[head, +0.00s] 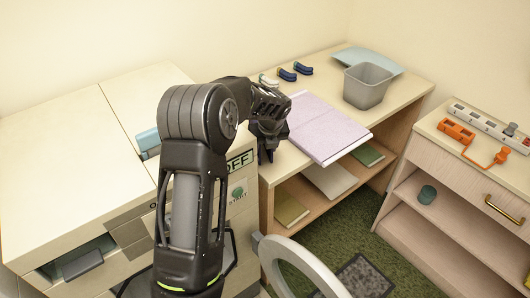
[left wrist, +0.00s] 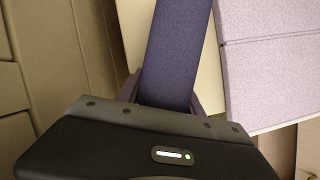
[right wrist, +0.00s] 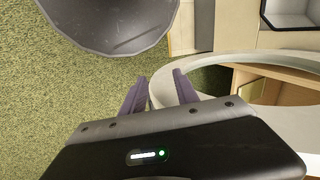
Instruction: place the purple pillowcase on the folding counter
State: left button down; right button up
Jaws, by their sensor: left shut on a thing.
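The purple pillowcase (left wrist: 176,45) shows in the left wrist view as a narrow dark purple folded strip between the fingers of my left gripper (left wrist: 163,98). My left gripper, also in the head view (head: 268,154), is shut on it at the left end of the folding counter (head: 405,91). In the head view my arm and gripper hide most of the strip. My right gripper (right wrist: 160,92) is open, with a pale ring behind or between its fingers; I cannot tell which.
A flat lavender folded cloth (head: 318,126) lies on the counter, overhanging its front edge. A grey bin (head: 367,86), a pale blue sheet (head: 372,60) and small dark-blue clips (head: 302,69) are behind. A pale ring (head: 290,250) stands in front. Right is a cabinet with an orange cord (head: 458,131).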

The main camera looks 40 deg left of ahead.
pick_arm(q)
jog(key=shift+r, duration=0.1)
jog(key=c, duration=0.8)
grip_release()
jog(key=shift+o, duration=0.2)
jog(key=p+v, duration=0.3)
jog(key=v, duration=0.9)
